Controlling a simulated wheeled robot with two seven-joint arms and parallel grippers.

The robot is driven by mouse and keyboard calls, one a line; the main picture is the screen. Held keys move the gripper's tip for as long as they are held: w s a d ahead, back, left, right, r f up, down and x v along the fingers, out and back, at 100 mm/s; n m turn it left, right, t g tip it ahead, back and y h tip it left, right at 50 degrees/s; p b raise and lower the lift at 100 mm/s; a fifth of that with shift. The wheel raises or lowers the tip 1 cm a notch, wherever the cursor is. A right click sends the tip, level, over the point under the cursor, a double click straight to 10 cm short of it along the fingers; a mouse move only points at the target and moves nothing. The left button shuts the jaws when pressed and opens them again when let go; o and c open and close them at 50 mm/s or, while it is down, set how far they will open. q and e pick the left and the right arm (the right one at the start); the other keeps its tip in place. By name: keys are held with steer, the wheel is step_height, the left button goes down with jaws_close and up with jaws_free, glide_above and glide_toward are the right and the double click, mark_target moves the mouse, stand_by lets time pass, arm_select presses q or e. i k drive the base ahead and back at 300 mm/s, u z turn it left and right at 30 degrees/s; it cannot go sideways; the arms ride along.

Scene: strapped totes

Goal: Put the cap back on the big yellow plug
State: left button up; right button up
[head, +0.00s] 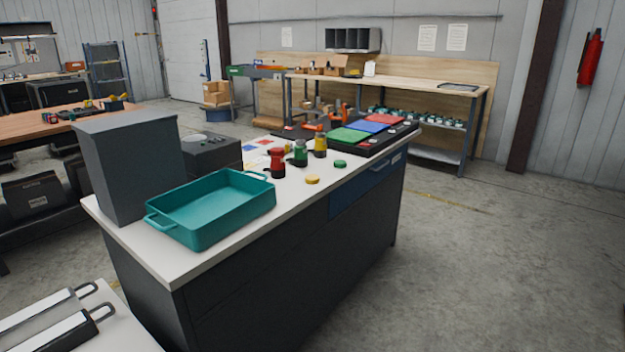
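A yellow plug (320,144) with a dark lower part stands upright on the white worktop, at the right end of a row of plugs. A round yellow cap (312,179) lies flat on the worktop in front of it, apart from it. A green plug (300,152) and a red plug (277,160) stand to its left. A round green cap (340,164) lies to the right of the yellow cap, near the worktop's front edge. Neither of my grippers is in view.
A teal tray (213,237) and a tall grey box (132,165) occupy the worktop's near left. A black case with coloured panels (383,119) lies at its far end. Grey cases with handles (60,325) lie at bottom left. Open floor (480,270) extends to the right.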

mark_target(319, 150)
steer(key=z, duration=1)
steer(key=i, duration=3.15)
steer(key=u, duration=3.2)
